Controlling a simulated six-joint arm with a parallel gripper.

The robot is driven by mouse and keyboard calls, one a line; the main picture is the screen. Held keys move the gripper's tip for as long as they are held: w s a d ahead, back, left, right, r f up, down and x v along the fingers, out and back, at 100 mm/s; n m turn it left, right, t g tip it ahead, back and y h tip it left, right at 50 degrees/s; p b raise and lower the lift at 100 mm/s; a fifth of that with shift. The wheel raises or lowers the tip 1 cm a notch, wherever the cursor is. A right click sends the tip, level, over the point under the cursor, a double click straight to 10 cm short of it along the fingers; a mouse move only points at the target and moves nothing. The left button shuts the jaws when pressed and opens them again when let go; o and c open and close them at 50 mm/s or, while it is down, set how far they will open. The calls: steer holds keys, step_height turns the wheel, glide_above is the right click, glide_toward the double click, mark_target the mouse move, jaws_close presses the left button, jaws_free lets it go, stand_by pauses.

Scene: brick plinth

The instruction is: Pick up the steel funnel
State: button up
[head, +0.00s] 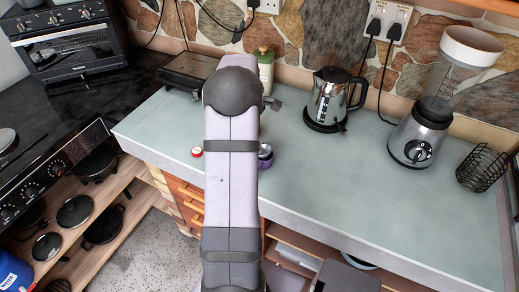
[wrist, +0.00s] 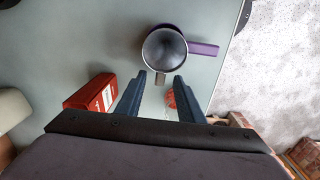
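The steel funnel (wrist: 165,47) shows in the wrist view as a round grey cone seen from above, with a small tab on its near rim. A purple piece with a handle (wrist: 204,49) shows around and right of it; I cannot tell if the funnel rests in it. In the head view, a small purple and grey thing (head: 265,155) shows beside my arm, partly hidden. My gripper (wrist: 160,77) is open, with nothing held. Its fingertips point toward the funnel's near rim, one on each side of the tab. My arm hides the gripper in the head view.
A red box (wrist: 92,92) lies left of my fingers, and a small red round thing (wrist: 171,98) shows between them. The counter edge is close on the right in the wrist view. A kettle (head: 330,100) and blender (head: 425,125) stand farther right; counter between is clear.

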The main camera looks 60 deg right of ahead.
steer(key=shift+f, duration=1.25)
jaws_close()
step_height(320, 180, up, 10)
steer(key=shift+r+b, duration=0.1)
steer(key=shift+b, duration=1)
steer(key=w+a+r+t+p, duration=0.2)
steer(key=w+a+r+p, duration=0.2)
steer(key=w+r+p, duration=0.3)
steer(key=w+r, duration=0.1)
steer(key=w, duration=0.2)
steer(key=shift+w+a, duration=0.15)
steer(key=shift+a, duration=0.05)
